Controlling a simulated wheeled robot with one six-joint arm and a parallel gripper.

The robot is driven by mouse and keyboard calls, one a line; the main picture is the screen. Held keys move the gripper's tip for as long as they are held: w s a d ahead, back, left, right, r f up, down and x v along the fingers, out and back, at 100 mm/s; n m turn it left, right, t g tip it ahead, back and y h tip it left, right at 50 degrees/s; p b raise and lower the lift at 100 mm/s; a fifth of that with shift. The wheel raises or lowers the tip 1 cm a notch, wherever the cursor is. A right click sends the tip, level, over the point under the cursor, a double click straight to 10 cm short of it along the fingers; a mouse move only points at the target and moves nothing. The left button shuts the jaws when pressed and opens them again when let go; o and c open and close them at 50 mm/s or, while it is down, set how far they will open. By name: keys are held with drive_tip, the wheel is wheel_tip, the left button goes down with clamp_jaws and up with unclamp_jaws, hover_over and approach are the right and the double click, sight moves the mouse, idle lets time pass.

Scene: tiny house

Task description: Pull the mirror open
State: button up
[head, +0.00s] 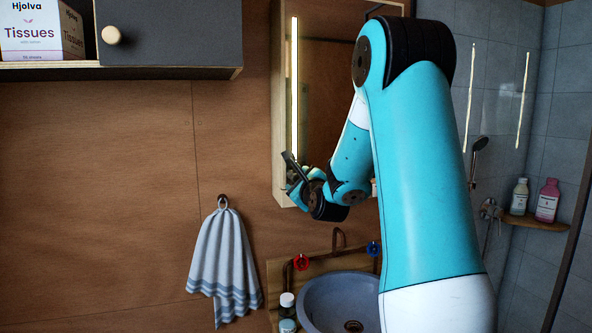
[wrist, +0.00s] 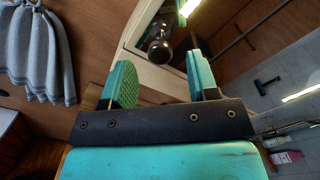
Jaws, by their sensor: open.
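The mirror (head: 330,80) is on a wooden wall cabinet above the sink, with a lit strip down its left side. It looks shut against the cabinet. My gripper (head: 292,172) is at the mirror's lower left corner, and my arm hides much of the mirror's right and lower parts. In the wrist view my gripper (wrist: 160,75) is open, with its two green-padded fingers apart. The pale lower edge of the mirror cabinet (wrist: 138,50) shows between and beyond the fingers. I cannot tell whether a finger touches it.
A striped towel (head: 225,262) hangs left of the sink (head: 325,300), which has red and blue tap handles and small bottles beside it. A dark wall cupboard (head: 180,32) is at the upper left. A shower shelf (head: 535,223) with bottles is at the right.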

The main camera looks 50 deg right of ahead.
sight(296, 178)
drive_tip(key=shift+p+x, duration=0.55)
drive_tip(key=shift+x, duration=1.4)
drive_tip(key=shift+a, duration=0.1)
clamp_jaws()
